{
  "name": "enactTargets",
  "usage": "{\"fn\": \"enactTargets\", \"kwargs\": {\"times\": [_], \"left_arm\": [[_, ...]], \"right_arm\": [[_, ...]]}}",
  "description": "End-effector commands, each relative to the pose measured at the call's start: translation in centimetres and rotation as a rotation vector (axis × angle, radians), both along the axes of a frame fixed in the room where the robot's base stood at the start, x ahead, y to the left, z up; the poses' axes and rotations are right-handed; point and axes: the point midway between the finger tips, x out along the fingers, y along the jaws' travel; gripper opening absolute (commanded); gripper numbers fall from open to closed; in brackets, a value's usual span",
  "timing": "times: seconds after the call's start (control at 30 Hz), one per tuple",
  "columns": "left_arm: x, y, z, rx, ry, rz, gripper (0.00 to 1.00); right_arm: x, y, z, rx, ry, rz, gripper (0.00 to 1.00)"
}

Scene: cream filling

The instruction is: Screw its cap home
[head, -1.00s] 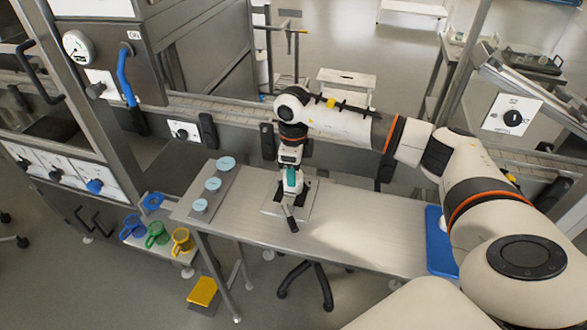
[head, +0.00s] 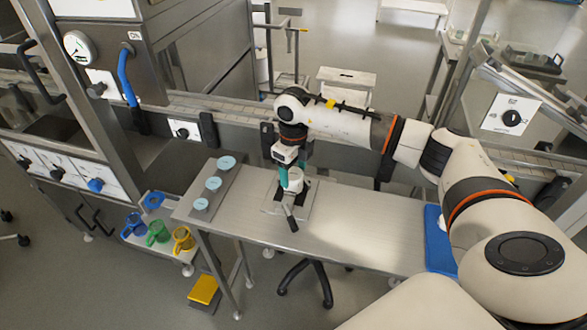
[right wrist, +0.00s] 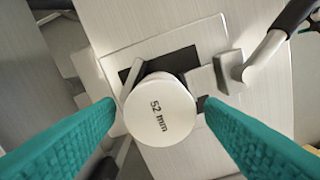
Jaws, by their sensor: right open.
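A round white cap (right wrist: 158,108) marked "52 mm" is seen from above in the right wrist view. It sits over a small clamp fixture with dark pads on a square plate (right wrist: 215,35). What is under the cap is hidden from above. In the head view the white cap (head: 297,185) is partly hidden by the gripper. My right gripper (right wrist: 158,106) is open, its two teal fingers on either side of the cap, with a small gap visible at least on the left. It also shows in the head view (head: 291,184), pointing down. My left gripper is not in view.
The fixture's lever handle (head: 290,219) sticks out towards the front. Blue, green (head: 158,233) and yellow jugs sit on a lower shelf. A blue board (head: 438,242) lies at the table's right end.

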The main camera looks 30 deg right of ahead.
Motion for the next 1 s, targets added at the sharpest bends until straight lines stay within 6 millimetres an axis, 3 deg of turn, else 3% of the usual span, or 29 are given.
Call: {"fn": "enactTargets", "kwargs": {"times": [0.5,1.0], "left_arm": [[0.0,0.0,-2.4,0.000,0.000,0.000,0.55],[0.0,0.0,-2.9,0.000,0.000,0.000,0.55]], "right_arm": [[0.0,0.0,-0.1,-0.001,-0.001,0.456,0.63],[0.0,-0.1,-0.2,-0.001,-0.001,0.558,0.63]]}}
